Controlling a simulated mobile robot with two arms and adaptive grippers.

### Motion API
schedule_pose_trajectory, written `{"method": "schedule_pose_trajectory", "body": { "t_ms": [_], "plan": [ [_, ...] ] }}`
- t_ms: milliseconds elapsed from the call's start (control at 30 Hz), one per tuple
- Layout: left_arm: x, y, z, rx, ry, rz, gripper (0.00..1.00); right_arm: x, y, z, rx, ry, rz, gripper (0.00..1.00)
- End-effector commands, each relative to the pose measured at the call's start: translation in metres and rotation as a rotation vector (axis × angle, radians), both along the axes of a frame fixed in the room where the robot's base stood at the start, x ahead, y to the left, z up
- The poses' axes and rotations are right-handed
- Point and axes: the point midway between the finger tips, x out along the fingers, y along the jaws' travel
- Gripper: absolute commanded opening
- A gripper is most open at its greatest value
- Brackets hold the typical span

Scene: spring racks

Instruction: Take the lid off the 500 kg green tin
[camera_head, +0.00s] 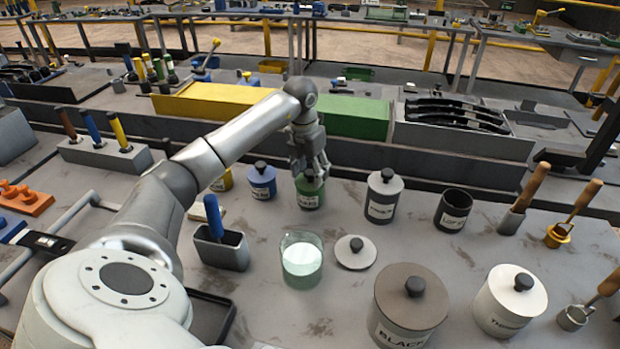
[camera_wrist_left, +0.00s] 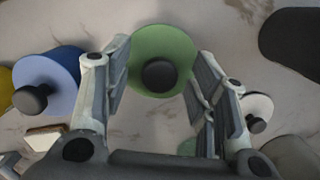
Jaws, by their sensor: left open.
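The green tin (camera_head: 309,195) stands on the grey table with its label facing me; the text is too small to read. Its green lid (camera_wrist_left: 165,45) with a dark round knob (camera_wrist_left: 159,75) is on it. My left gripper (camera_head: 310,172) is above the tin, fingers pointing down. In the left wrist view the open fingers (camera_wrist_left: 160,95) stand on both sides of the knob, apart from it, with nothing between them gripped. The gripper partly hides the lid in the head view. My right gripper is not in view.
A blue tin (camera_head: 262,184) stands close left and a grey lidded tin (camera_head: 382,197) to the right. A glass beaker (camera_head: 301,262), a loose grey lid (camera_head: 356,252) and a holder with a blue handle (camera_head: 221,248) are in front. Yellow and green boxes (camera_head: 345,115) stand behind.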

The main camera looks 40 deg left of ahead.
Motion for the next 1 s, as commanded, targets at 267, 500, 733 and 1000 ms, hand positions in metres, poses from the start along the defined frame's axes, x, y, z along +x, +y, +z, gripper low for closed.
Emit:
{"method": "schedule_pose_trajectory", "body": {
  "t_ms": [267, 500, 733, 1000],
  "plan": [
    [0.0011, 0.0002, -0.0077, 0.001, -0.001, 0.0, 0.53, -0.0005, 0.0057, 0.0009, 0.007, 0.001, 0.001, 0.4],
    [0.001, 0.0002, -0.0075, 0.001, -0.001, 0.0, 0.28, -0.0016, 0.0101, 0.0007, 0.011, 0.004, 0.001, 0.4],
    [0.0008, 0.0002, -0.0078, 0.001, 0.0, 0.0, 0.02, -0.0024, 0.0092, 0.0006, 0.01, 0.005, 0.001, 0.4],
    [0.0009, 0.0002, -0.0066, 0.001, 0.0, 0.0, 0.02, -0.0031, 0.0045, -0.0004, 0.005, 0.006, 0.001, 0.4]
  ]
}}
